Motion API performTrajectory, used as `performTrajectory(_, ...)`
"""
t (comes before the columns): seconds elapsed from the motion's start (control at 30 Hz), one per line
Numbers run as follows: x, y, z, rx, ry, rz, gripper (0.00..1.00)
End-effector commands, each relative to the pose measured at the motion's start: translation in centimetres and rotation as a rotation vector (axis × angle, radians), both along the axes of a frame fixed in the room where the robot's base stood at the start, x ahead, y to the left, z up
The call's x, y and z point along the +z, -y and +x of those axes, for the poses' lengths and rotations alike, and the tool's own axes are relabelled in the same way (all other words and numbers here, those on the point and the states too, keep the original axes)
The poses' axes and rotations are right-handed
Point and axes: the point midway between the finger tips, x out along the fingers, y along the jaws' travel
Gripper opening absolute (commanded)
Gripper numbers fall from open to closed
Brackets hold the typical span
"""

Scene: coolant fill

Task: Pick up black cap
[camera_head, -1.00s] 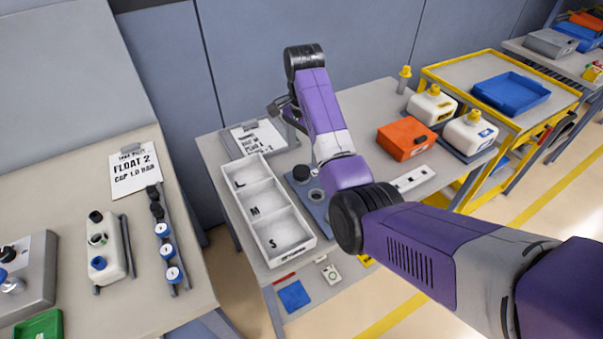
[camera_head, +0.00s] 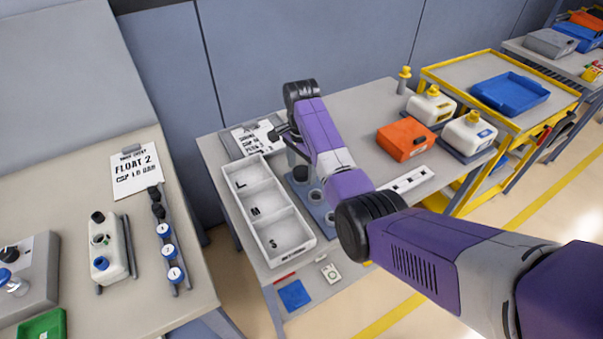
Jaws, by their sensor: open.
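A round black cap (camera_head: 300,174) sits at the back of a blue-grey plate (camera_head: 322,212) on the middle table, just right of the white tray. My gripper (camera_head: 284,145) is open above and behind this cap, near the printed sheet; its fingers are small and partly hidden by my purple arm. I see no contact with the cap.
A white tray (camera_head: 252,210) marked L, M, S lies left of the plate. An orange box (camera_head: 404,142) and white jugs with yellow caps (camera_head: 432,106) stand to the right. A clipboard sheet (camera_head: 252,139) lies at the back left.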

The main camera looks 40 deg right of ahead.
Motion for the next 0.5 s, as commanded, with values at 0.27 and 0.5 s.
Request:
performTrajectory(0.27, 0.02, -0.01, -0.01, 0.001, 0.0, 0.0, 0.32)
performTrajectory(0.5, 0.04, -0.01, 0.0, 0.001, 0.0, 0.0, 0.03)
